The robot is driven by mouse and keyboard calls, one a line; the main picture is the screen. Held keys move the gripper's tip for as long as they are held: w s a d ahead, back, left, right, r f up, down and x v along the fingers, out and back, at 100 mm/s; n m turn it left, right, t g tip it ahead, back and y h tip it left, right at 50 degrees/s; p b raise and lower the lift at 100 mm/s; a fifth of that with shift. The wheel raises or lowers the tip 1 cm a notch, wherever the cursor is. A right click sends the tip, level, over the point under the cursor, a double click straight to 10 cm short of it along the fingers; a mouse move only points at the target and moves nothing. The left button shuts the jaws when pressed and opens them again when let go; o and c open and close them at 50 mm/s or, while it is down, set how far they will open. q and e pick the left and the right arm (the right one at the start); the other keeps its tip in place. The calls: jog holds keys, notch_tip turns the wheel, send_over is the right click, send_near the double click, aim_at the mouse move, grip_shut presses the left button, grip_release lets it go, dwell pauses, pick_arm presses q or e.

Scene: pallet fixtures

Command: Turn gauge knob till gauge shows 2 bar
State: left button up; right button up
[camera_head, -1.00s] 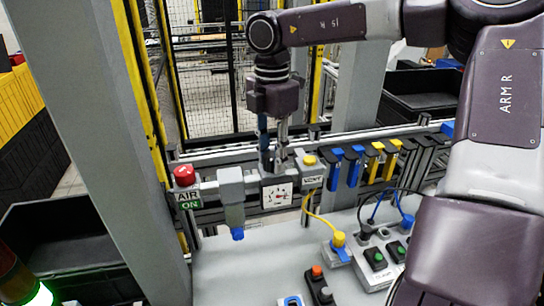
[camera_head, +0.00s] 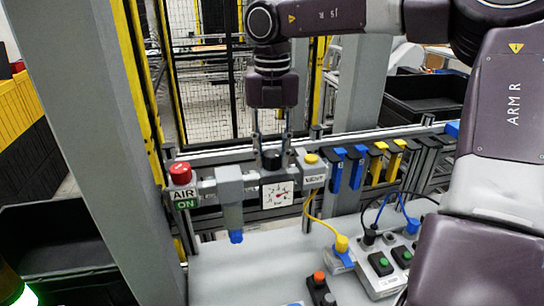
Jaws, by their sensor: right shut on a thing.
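The gauge (camera_head: 277,193) has a white square face with a dial and a small red mark. It sits on the grey air unit, and its needle is too small to read exactly. The black gauge knob (camera_head: 271,158) stands on top of the unit, just above the gauge. My right gripper (camera_head: 271,150) points straight down from above, with one finger on each side of the knob, shut on it. My left gripper is not in view.
A red button (camera_head: 180,172) over an "AIR ON" sign stands left of the unit. A grey filter bowl (camera_head: 230,200) hangs beside the gauge. A yellow vent button (camera_head: 311,158) is close on the right. Blue and yellow clips (camera_head: 376,166) line the rail.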

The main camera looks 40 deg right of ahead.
aim_at(272, 153)
jog(key=n, duration=0.4)
jog(key=shift+n, duration=0.3)
jog(key=n, duration=0.4)
jog(key=shift+n, duration=0.3)
jog(key=n, duration=0.4)
jog(key=shift+p, duration=0.3)
jog(key=shift+n, duration=2.1)
jog(key=o, duration=1.2)
jog(key=shift+c, duration=0.2)
notch_tip(272, 153, up, 12)
